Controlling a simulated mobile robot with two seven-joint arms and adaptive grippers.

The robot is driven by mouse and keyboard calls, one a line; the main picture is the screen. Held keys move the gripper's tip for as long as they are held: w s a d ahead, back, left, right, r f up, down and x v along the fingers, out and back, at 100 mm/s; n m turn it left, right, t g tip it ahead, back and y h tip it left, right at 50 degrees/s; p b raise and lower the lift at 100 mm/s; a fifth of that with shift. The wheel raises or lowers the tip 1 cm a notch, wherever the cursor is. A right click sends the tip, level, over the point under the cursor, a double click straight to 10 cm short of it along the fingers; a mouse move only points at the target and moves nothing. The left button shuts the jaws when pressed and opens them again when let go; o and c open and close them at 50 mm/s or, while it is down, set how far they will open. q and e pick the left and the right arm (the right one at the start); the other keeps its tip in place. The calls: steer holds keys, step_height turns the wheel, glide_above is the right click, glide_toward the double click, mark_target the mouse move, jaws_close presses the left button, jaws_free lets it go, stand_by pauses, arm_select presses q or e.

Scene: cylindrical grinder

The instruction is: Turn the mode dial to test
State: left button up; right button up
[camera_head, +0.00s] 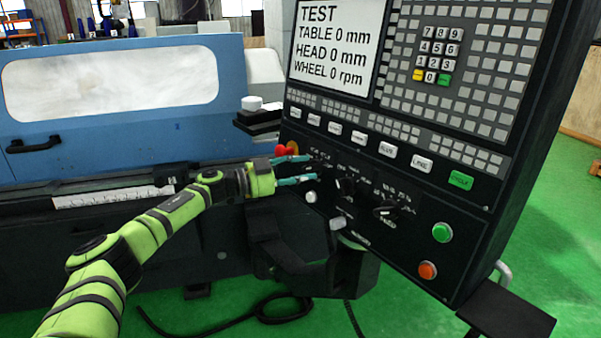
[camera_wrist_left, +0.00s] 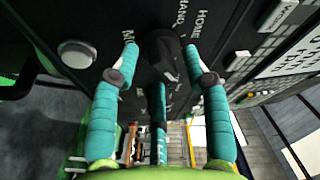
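The mode dial is a black knob (camera_wrist_left: 162,50) on the dark control panel in the left wrist view, with HOME and HAND among the labels around it. My left gripper (camera_head: 311,169) is at the panel's lower left in the head view. Its teal fingers are spread apart, one tip on each side of the dial in the wrist view. They look slightly apart from the knob, but I cannot tell whether either touches. The dial is small and partly obscured in the head view. The screen (camera_head: 336,42) reads TEST at the top. My right gripper is out of view.
Two other black dials (camera_head: 346,187) (camera_head: 386,211) sit to the right of my left gripper. A green button (camera_head: 442,232) and an orange button (camera_head: 428,270) are at the lower right. A red knob (camera_head: 284,151) is close to the left. The blue grinder body (camera_head: 110,120) stands behind.

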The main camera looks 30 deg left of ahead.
arm_select(q)
steer(key=v, duration=1.2)
steer(key=shift+d, duration=0.1)
stand_by(0.4)
